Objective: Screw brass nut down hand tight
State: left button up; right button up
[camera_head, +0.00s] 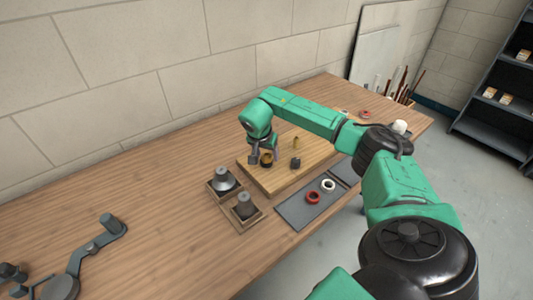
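My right gripper (263,157) points down over the left part of a wooden board on the workbench. A small dark and brass-coloured round piece (266,160) sits at its fingertips, possibly the brass nut on its fitting. It is too small to tell whether the fingers grip it or only stand around it. A small upright brass piece (295,142) stands on the board to the right. A dark grey fitting (295,163) stands nearer the front of the board. My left gripper is not in view.
The wooden board (288,181) lies on the workbench (150,205). Two wooden trays with grey parts (222,184) (245,211) stand left of it. A dark mat (293,213) holds a red ring (313,196) and a white ring (328,185). A grey jointed tool (88,250) lies front left.

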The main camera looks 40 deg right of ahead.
grip_shut()
jog(key=m+g, duration=0.1)
jog(key=m, duration=0.1)
jog(key=shift+w+m+p, duration=0.15)
jog(key=shift+m+p, duration=0.15)
jog(key=shift+m, duration=0.1)
jog(key=m+g, duration=0.1)
jog(key=m, duration=0.3)
jog(key=shift+w+f+g, duration=0.15)
jog(key=shift+g, duration=0.25)
jog(key=m+g, duration=0.1)
jog(key=m, duration=0.1)
jog(key=shift+m, duration=0.3)
jog(key=o, duration=0.8)
grip_release()
jog(key=shift+c, duration=0.2)
notch_tip(320, 180, up, 5)
jog(key=p, duration=0.4)
